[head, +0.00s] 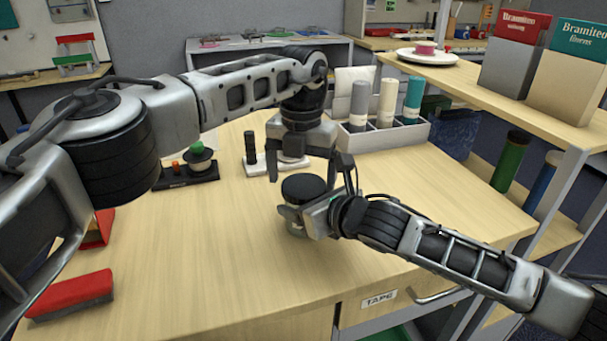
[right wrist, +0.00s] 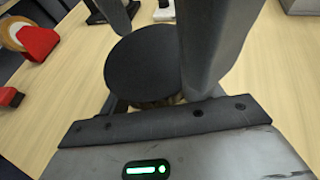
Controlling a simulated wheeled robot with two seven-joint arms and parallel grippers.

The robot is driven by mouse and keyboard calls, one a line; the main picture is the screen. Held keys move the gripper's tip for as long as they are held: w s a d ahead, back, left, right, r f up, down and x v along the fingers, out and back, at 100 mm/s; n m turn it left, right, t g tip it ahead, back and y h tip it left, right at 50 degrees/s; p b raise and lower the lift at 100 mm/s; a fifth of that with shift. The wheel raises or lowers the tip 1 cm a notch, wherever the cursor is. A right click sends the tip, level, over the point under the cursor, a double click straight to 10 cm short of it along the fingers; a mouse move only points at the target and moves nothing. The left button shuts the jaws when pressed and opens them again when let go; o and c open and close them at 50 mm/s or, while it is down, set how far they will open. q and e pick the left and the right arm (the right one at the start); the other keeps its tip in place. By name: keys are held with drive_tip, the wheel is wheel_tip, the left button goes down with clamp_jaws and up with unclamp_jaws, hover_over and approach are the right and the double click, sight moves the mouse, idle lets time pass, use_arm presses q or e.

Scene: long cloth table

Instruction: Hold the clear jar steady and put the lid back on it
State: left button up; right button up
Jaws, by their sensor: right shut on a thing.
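The clear jar (head: 296,228) stands upright on the table, mostly hidden by my right gripper (head: 312,217). That gripper comes in from the right and is shut around the jar's side. The round black lid (head: 303,187) lies level over the jar's mouth; it also shows in the right wrist view (right wrist: 143,65). I cannot tell whether it is fully seated. My left gripper (head: 301,176) points down from above, its fingers apart on either side of the lid. It looks open, with small gaps to the lid's rim in the head view.
Behind the jar stand a white divided box (head: 385,141) of rolls, a small black-and-white item (head: 250,157) and a dark tray (head: 185,176) with a green spool. A shelf (head: 500,100) borders the right. The table's front middle is clear.

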use_arm(q)
drive_tip(key=shift+s+d, duration=0.3)
drive_tip(key=shift+d, duration=0.2)
wheel_tip(320, 180, up, 5)
drive_tip(key=shift+f, duration=0.15)
drive_tip(key=shift+w+a, duration=0.1)
drive_tip(key=shift+a, duration=0.1)
drive_tip(key=n, duration=0.2)
drive_tip(key=r+n, duration=0.1)
drive_tip(key=n, duration=0.1)
drive_tip(key=shift+a, duration=0.15)
drive_tip(key=n, duration=0.2)
drive_tip(key=r+n, duration=0.1)
drive_tip(key=n, duration=0.3)
drive_tip(key=r+n, duration=0.1)
drive_tip(key=n, duration=0.1)
drive_tip(key=shift+s+a, duration=0.1)
drive_tip(key=shift+s, duration=0.15)
drive_tip(key=shift+f, duration=4.05)
